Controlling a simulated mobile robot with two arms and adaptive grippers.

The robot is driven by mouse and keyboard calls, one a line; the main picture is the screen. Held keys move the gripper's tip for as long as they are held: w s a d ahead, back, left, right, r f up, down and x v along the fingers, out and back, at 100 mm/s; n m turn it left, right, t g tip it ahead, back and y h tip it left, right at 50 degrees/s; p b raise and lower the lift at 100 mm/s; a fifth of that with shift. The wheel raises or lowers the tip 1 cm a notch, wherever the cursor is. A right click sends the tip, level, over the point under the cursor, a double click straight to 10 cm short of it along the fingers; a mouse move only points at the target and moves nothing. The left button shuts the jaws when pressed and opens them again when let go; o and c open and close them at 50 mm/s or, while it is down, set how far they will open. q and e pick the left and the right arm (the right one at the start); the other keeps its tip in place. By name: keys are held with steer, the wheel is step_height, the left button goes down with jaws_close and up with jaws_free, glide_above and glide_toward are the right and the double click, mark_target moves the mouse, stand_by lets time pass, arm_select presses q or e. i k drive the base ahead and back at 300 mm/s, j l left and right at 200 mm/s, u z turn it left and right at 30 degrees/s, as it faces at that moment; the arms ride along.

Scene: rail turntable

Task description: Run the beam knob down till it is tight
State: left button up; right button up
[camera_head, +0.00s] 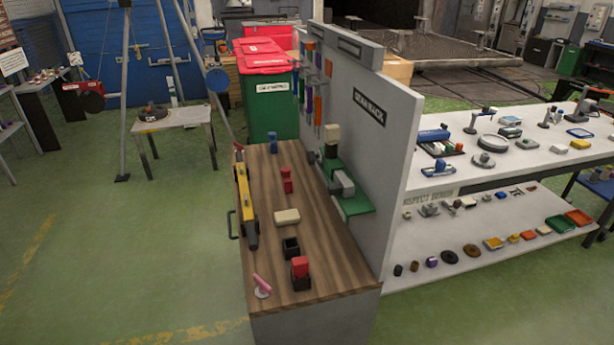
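I cannot pick out the beam knob for certain at this distance. A grey tripod frame (124,90) stands at the upper left. A blue disc (217,80) is at its right side and a dark round disc (92,102) with a red part is at its left. A long yellow tool or bar (245,190) with a black end lies along the left edge of the wooden workbench (330,280). Neither of my grippers is in view.
The workbench carries a green machine (352,204), a tan block (287,216) and red items. A grey tool panel (395,150) rises behind it. A white two-level bench (540,160) holds several instruments. A small table (185,117) stands left. Green floor is clear at lower left.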

mark_target(311, 157)
steer(key=k+z, duration=0.2)
steer(key=z, duration=0.15)
steer(key=k+l+z, duration=0.1)
steer(key=z, duration=0.25)
steer(key=k+l+z, duration=0.15)
steer(key=z, duration=0.2)
steer(key=j+z, duration=0.5)
steer(key=j, duration=0.2)
steer(key=j+z, duration=0.5)
steer(key=j, duration=0.2)
steer(key=k+j, duration=0.1)
steer(key=j, duration=0.8)
steer(key=k+j, duration=0.1)
steer(key=j, duration=0.8)
steer(key=k+j, duration=0.1)
steer(key=j, duration=0.8)
